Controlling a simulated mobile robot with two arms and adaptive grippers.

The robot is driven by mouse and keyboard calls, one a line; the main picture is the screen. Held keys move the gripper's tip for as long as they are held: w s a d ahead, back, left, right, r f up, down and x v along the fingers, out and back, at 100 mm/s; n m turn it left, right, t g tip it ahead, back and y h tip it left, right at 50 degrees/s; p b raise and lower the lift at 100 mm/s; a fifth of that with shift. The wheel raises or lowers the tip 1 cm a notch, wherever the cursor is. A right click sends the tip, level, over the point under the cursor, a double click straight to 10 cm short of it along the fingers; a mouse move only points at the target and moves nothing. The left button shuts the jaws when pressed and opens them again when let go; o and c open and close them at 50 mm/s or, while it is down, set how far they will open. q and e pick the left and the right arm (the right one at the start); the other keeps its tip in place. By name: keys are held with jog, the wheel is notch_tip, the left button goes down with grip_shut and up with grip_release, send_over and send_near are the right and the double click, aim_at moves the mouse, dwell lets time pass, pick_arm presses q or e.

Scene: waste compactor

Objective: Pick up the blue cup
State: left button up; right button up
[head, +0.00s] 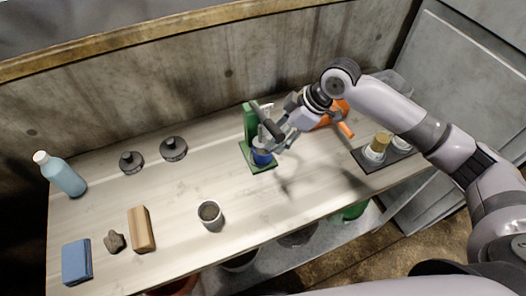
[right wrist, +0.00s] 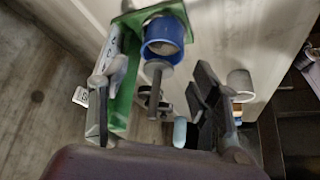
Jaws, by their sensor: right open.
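The blue cup (head: 262,156) stands on the base of a green press-like stand (head: 249,118) near the middle of the table. In the right wrist view the cup (right wrist: 163,36) shows its round open top, with a grey rod of the stand partly in front of it. My right gripper (head: 277,136) is open and empty, just above and right of the cup, partly covering it in the head view. In the right wrist view its fingers (right wrist: 152,85) are spread, with the cup beyond them. I cannot tell whether a finger touches the stand. My left gripper is not in view.
A grey cup (head: 210,216) stands at the front of the table (head: 180,195). A bottle (head: 62,175), two dark discs with knobs (head: 173,149), a wooden block (head: 141,229), a stone (head: 114,242) and a blue block (head: 77,261) lie left. An orange object (head: 338,116) and dark tray (head: 370,163) are right.

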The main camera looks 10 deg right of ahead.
aim_at(263, 153)
jog(key=x, duration=0.2)
jog(key=shift+a+f, duration=0.2)
jog(key=shift+f, duration=0.1)
jog(key=p+x, duration=0.1)
jog(key=x, duration=0.3)
jog(key=shift+s+a, duration=0.1)
jog(key=shift+a+f, duration=0.2)
jog(key=shift+f, duration=0.3)
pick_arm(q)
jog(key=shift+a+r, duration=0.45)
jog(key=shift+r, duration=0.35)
pick_arm(e)
jog(key=c, duration=1.1)
jog(key=shift+r, duration=0.1)
